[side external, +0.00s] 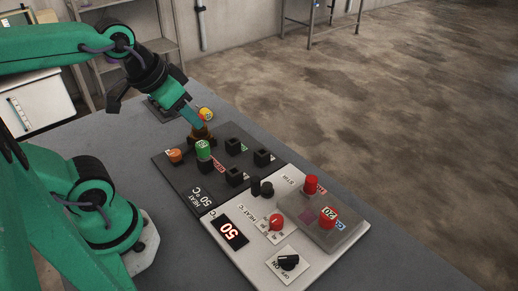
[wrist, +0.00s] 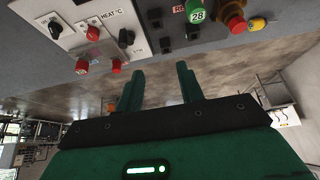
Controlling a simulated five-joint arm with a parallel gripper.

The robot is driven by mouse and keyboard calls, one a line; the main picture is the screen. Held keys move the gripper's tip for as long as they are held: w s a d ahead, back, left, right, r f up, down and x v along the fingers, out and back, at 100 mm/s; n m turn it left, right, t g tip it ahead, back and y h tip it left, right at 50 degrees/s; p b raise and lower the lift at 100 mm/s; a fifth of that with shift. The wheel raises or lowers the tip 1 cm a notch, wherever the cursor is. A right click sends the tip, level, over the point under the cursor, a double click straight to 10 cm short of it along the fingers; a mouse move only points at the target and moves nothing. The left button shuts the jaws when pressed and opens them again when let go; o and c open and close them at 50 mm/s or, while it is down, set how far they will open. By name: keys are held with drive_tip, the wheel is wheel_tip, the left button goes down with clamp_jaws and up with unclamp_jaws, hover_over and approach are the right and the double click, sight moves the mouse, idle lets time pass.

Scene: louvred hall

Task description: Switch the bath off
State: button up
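The bath is a white unit (side external: 252,262) at the front of the bench, with a lit display (side external: 229,231) reading 50. Its black OFF/ON knob (side external: 289,262) sits on a white plate at the near end; it also shows in the wrist view (wrist: 55,28), at upper left. A red HEAT knob (side external: 276,222) and a black STIR knob (side external: 266,189) are on the same panel. My gripper (side external: 197,122) is over the dark block's far end, well away from the OFF/ON knob. In the wrist view my gripper (wrist: 160,70) has its fingers apart with nothing between them.
Red-capped vials (side external: 328,217) stand in the bath's grey basin (side external: 350,232). The dark block (side external: 207,190) holds a green-capped vial (side external: 203,149), an orange cap (side external: 174,155) and several black sockets.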

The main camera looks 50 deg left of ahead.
drive_tip(key=w+d+f+m+g+h, duration=0.1)
drive_tip(key=w+d+m+g, duration=0.1)
drive_tip(key=w+d, duration=0.3)
drive_tip(key=m+g+y, duration=0.1)
drive_tip(key=m+g, duration=0.3)
drive_tip(key=m, duration=0.1)
hover_over(289, 258)
wheel_tip(289, 258, down, 11)
drive_tip(key=shift+f, duration=0.1)
drive_tip(key=shift+f, duration=0.15)
drive_tip(key=shift+f, duration=4.45)
drive_tip(key=shift+f, duration=0.4)
clamp_jaws()
